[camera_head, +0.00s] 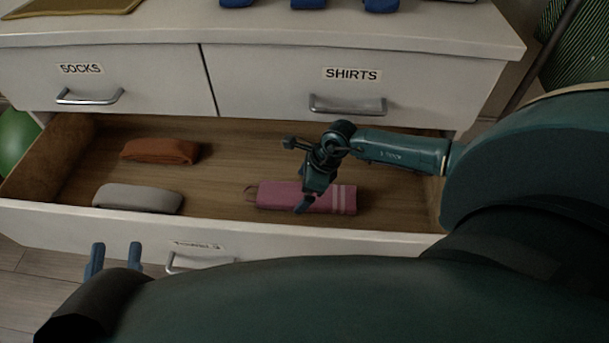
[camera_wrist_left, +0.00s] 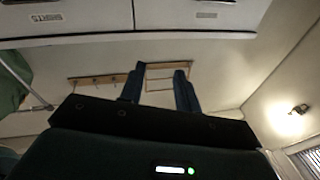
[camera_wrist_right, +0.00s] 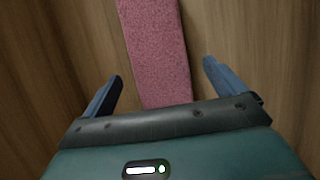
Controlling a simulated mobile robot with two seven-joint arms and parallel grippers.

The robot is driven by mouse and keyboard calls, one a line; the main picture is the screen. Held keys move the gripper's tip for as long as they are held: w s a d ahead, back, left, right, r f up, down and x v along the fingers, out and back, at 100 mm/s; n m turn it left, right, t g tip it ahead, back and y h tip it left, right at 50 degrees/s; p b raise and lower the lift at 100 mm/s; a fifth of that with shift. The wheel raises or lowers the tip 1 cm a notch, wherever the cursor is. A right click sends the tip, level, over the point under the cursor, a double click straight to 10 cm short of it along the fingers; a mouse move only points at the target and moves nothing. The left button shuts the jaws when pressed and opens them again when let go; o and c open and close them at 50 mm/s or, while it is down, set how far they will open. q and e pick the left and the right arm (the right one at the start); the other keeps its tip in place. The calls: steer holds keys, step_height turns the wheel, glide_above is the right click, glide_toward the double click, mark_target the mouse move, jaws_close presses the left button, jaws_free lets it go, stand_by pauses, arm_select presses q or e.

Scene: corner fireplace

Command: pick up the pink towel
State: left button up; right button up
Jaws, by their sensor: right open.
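The pink towel (camera_head: 335,198) lies folded on the floor of the open drawer, with pale stripes near its right end. My right gripper (camera_head: 303,200) is directly over the towel's middle, pointing down. In the right wrist view the towel (camera_wrist_right: 157,50) runs between the two spread fingers (camera_wrist_right: 160,88), with a gap on each side. I cannot tell how high the fingertips are above the drawer floor. My left gripper (camera_head: 116,258) is low in front of the drawer, with its two fingers apart and nothing between them. They also show apart in the left wrist view (camera_wrist_left: 158,80).
The open drawer (camera_head: 60,216) also holds an orange-brown folded cloth (camera_head: 160,151) and a grey one (camera_head: 138,198) at left. Closed drawers labelled SOCKS (camera_head: 110,78) and SHIRTS (camera_head: 350,78) are above. A green ball (camera_head: 15,143) is at far left.

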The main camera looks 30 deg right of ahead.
steer(key=w+a, duration=0.1)
steer(key=w+a+b, duration=0.1)
steer(key=shift+a+f, duration=0.2)
steer(key=shift+a, duration=0.15)
steer(key=shift+a+f, duration=0.1)
steer(key=shift+f, duration=0.7)
steer(key=shift+w+a+f+b, duration=0.15)
steer(key=shift+f+b, duration=0.2)
steer(key=shift+f, duration=0.05)
steer(key=c, duration=0.8)
arm_select(q)
steer(key=shift+d+f, duration=0.1)
steer(key=shift+d, duration=0.1)
arm_select(e)
steer(key=c, duration=0.4)
steer(key=shift+o, duration=0.2)
steer(key=shift+r, duration=0.2)
